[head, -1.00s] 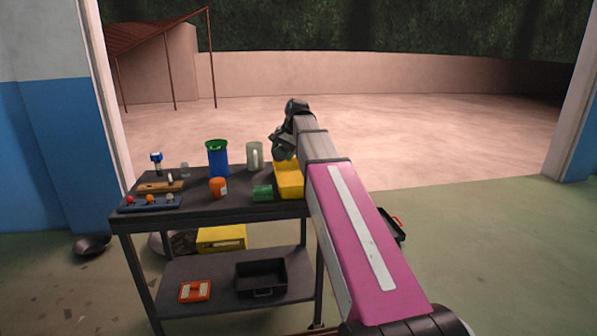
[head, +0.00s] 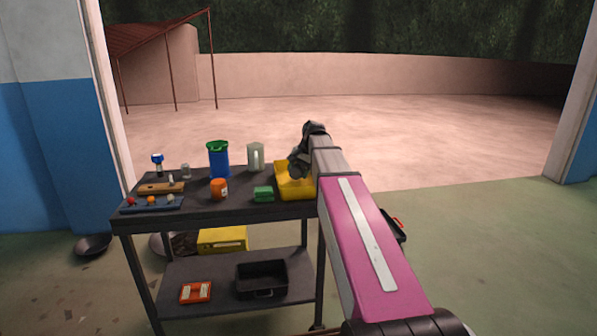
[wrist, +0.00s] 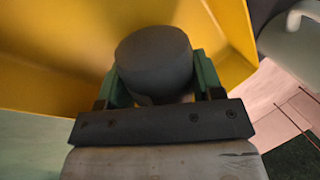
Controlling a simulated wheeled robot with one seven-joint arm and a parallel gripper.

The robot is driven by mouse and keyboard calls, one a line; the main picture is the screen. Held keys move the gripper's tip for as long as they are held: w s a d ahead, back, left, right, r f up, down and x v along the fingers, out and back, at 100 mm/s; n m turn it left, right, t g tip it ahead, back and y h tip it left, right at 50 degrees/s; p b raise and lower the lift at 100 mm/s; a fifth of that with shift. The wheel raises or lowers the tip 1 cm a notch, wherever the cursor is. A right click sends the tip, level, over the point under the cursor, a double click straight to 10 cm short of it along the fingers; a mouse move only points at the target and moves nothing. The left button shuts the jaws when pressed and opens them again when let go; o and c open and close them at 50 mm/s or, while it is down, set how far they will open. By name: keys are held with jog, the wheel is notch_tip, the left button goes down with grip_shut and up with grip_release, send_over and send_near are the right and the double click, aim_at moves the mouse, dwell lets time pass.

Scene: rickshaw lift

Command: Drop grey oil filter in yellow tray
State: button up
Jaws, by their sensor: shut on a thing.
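The grey oil filter (wrist: 153,62) is a dark cylinder held between the green fingers of my gripper (wrist: 153,85) in the wrist view. The yellow tray (head: 288,190) stands at the right end of the cart top in the head view. Its yellow wall also fills the back of the wrist view (wrist: 60,30). My gripper (head: 298,165) is over the tray, at its right part, in the head view. The filter appears in front of the tray's inside in the wrist view; whether it touches the tray is not clear. My arm hides the tray's right edge.
On the cart top (head: 235,209) stand a blue bin (head: 218,162), a pale jug (head: 256,157), an orange can (head: 219,189) and a green box (head: 263,194). Further left are a wooden block (head: 160,188) and a blue rack (head: 150,205) with coloured knobs. The lower shelf holds a black bin (head: 262,280).

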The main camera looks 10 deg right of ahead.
jog(key=shift+f, duration=0.6)
jog(key=o, duration=1.1)
jog(key=shift+o, duration=0.2)
jog(key=shift+r, duration=0.1)
jog(key=shift+r, duration=0.25)
jog(key=v, duration=1.2)
jog(key=shift+r, duration=0.3)
